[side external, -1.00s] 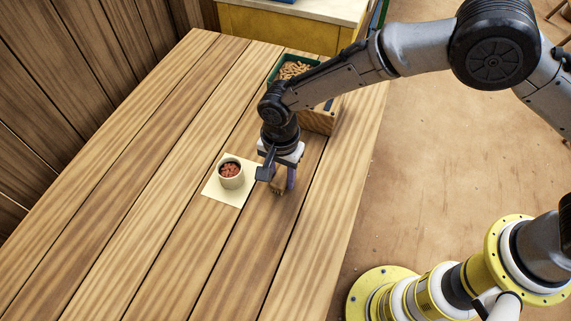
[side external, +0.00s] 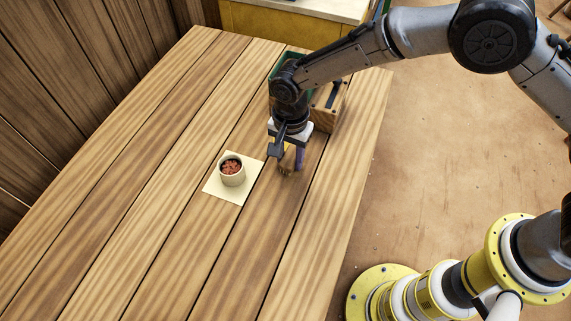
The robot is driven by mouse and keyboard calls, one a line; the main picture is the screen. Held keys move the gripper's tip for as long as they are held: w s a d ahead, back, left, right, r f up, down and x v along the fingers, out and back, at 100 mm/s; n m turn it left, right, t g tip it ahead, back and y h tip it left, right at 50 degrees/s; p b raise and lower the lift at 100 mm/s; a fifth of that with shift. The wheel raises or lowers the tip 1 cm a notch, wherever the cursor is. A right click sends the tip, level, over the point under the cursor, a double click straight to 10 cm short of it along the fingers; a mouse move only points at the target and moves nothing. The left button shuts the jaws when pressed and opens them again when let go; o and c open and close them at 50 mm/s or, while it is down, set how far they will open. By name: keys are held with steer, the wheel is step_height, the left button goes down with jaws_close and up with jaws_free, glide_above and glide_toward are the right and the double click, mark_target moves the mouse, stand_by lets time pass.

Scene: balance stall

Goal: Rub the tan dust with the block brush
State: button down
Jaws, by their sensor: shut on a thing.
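My gripper (side external: 288,155) is pointing down over the plank table, to the right of the cream mat. It is shut on the block brush (side external: 286,167), a small brown piece mostly hidden by the fingers. The brush is at or very near the table top; I cannot tell whether it touches. I cannot make out the tan dust against the wood.
A cup (side external: 232,173) with reddish bits stands on the cream mat (side external: 224,194), close left of my gripper. A wooden crate (side external: 329,112) and a green-rimmed bin (side external: 280,66) stand behind my gripper. The table front (side external: 190,265) is clear.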

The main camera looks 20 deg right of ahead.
mark_target(285, 192)
steer(key=shift+w+d, duration=1.15)
steer(key=shift+s+d, duration=0.2)
steer(key=shift+d, duration=0.05)
steer(key=shift+s+a, duration=0.1)
steer(key=shift+s, duration=0.45)
steer(key=shift+s+a, duration=3.2)
steer(key=shift+s, duration=0.05)
steer(key=shift+w+d, duration=3.4)
steer(key=shift+w+d+r, duration=0.1)
steer(key=shift+w+d, duration=0.05)
steer(key=shift+w, duration=0.05)
steer(key=shift+r, duration=3.95)
